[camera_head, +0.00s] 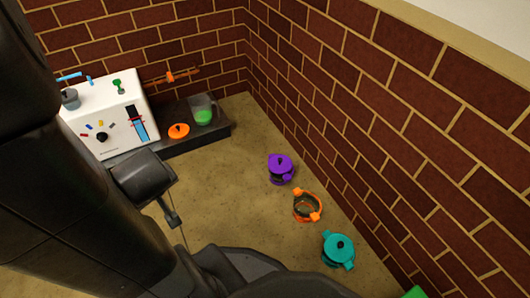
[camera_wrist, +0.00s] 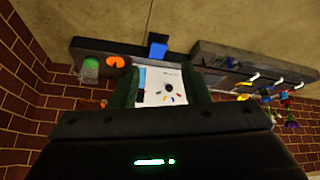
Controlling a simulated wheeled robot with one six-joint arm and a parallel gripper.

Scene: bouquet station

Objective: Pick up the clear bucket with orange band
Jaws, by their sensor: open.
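The clear bucket with orange band (camera_head: 307,206) sits on the tan surface right of centre in the head view. It looks see-through, with orange tabs on its rim. It stands between a purple pot (camera_head: 280,168) and a teal pot (camera_head: 338,250), apart from both. I cannot make it out in the wrist view. My gripper (camera_wrist: 162,88) shows in the wrist view with its two dark fingers apart. The white machine (camera_wrist: 163,86) appears in the background between them. My gripper is well away from the bucket, and my arm fills the left of the head view.
The white machine also shows in the head view (camera_head: 105,117). A dark ledge (camera_head: 190,143) holds an orange lid (camera_head: 179,131) and a clear jug with green contents (camera_head: 203,112). A brick wall (camera_head: 400,120) runs close behind the pots. The surface left of the pots is clear.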

